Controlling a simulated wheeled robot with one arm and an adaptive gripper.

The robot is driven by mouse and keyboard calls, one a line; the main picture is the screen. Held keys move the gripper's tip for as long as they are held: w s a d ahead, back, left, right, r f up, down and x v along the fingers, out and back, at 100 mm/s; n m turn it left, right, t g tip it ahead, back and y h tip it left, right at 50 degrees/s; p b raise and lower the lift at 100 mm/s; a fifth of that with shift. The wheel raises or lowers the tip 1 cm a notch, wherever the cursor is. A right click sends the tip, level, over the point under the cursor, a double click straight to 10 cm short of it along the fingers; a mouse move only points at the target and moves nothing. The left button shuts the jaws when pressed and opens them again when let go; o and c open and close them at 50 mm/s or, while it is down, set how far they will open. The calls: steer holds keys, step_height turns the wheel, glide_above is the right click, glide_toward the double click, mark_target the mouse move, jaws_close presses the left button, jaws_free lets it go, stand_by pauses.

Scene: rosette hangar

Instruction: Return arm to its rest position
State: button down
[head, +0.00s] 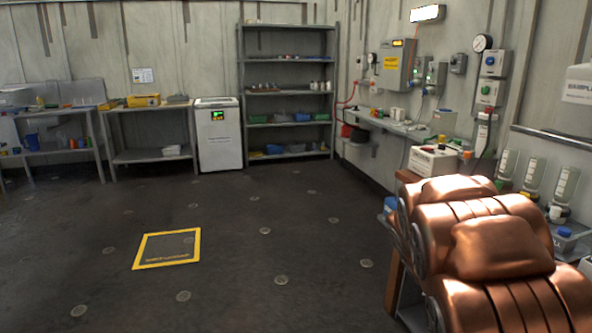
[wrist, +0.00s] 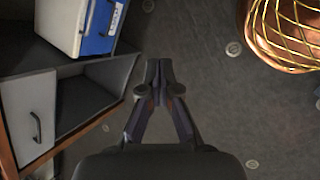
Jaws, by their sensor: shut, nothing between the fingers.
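My gripper (wrist: 159,75) shows in the wrist view with its two fingers together, shut and empty, pointing up the picture above the dark floor. It touches nothing that I can see. In the head view the gripper does not show. My copper-coloured arm (head: 500,250) fills the lower right of the head view and hides part of the bench there.
In the wrist view, a grey cabinet (wrist: 28,110) with a blue and white box (wrist: 85,25) lies left of the gripper. In the head view, open floor holds a yellow-framed floor marking (head: 167,248). Shelving (head: 288,105) and a white cabinet (head: 218,140) line the back wall.

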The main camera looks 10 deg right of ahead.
steer(key=s+a+r+m+g+y, duration=0.1)
steer(key=s+a+m+y, duration=0.5)
steer(key=s+a, duration=1.7)
step_height(320, 180, up, 19)
steer(key=w+a+t+p, duration=0.1)
steer(key=p, duration=1.6)
steer(key=shift+w+a, duration=0.15)
steer(key=shift+w, duration=0.2)
steer(key=shift+f, duration=0.1)
